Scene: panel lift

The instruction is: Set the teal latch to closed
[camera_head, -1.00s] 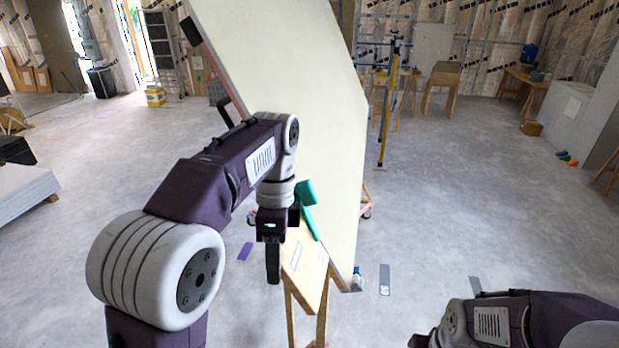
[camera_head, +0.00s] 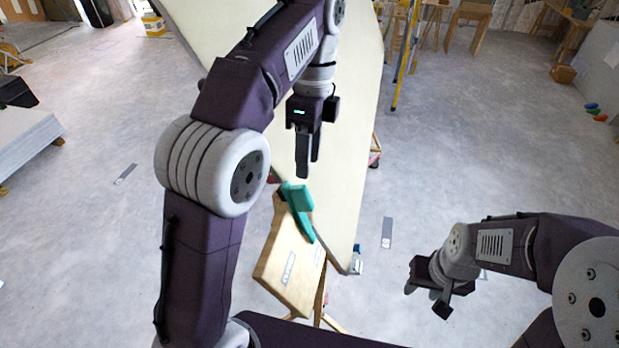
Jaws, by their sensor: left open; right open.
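The teal latch (camera_head: 299,207) is at the top of a small wooden stand, beside the large pale panel (camera_head: 345,130). Its long bar slants down to the right, and a wider teal block sits at its upper end. My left gripper (camera_head: 304,172) is open and points down just above the latch's upper end, with a small gap showing in the picture. Nothing is seen between its fingers. My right gripper (camera_head: 430,290) is open and empty at the lower right, well away from the latch.
The wooden stand (camera_head: 283,262) has a flat board and legs below the latch. A yellow pole (camera_head: 405,58) stands behind the panel. Wooden trestles are at the back right. A stack of pale sheets (camera_head: 25,145) lies at the left. The floor at the right is largely clear.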

